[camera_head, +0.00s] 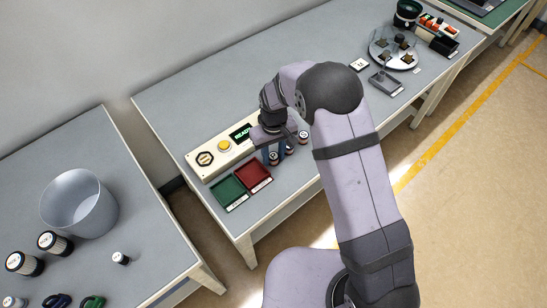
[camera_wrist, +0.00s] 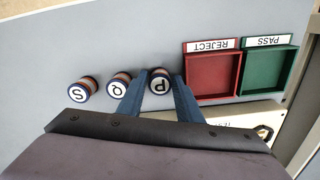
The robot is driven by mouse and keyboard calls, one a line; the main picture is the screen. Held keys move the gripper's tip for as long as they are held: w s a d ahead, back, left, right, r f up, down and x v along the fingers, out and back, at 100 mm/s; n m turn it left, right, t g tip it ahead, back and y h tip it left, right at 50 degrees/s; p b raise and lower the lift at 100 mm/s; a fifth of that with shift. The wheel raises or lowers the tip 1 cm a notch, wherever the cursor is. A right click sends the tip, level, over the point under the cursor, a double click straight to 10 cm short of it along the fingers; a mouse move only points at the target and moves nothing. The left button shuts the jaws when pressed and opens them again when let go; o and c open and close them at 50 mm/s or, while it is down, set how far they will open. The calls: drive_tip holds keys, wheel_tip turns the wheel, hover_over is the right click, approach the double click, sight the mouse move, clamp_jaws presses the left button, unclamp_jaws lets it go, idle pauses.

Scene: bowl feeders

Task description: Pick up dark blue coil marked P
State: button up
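Three short coils with white lettered tops stand in a row on the grey bench. The coil marked P (camera_wrist: 160,80) has a dark rim and is nearest the red tray; it also shows under my gripper in the head view (camera_head: 274,157). The coil marked Q (camera_wrist: 120,84) and the coil marked S (camera_wrist: 83,91) stand to its left in the wrist view. My gripper (camera_wrist: 161,77) is open, pointing down, with one blue finger on each side of P. The left finger passes between P and Q. I cannot tell whether either finger touches P.
A red REJECT tray (camera_wrist: 212,75) sits just right of the right finger, and a green PASS tray (camera_wrist: 268,70) is beyond it. A cream panel with a yellow button (camera_head: 224,146) and a READY display stands behind the trays. The bench front edge is close by.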

sight(273, 156)
drive_tip(key=c, duration=0.6)
drive_tip(key=shift+r, duration=0.1)
wheel_tip(273, 156, up, 10)
drive_tip(key=b, duration=0.2)
drive_tip(key=shift+b, duration=0.35)
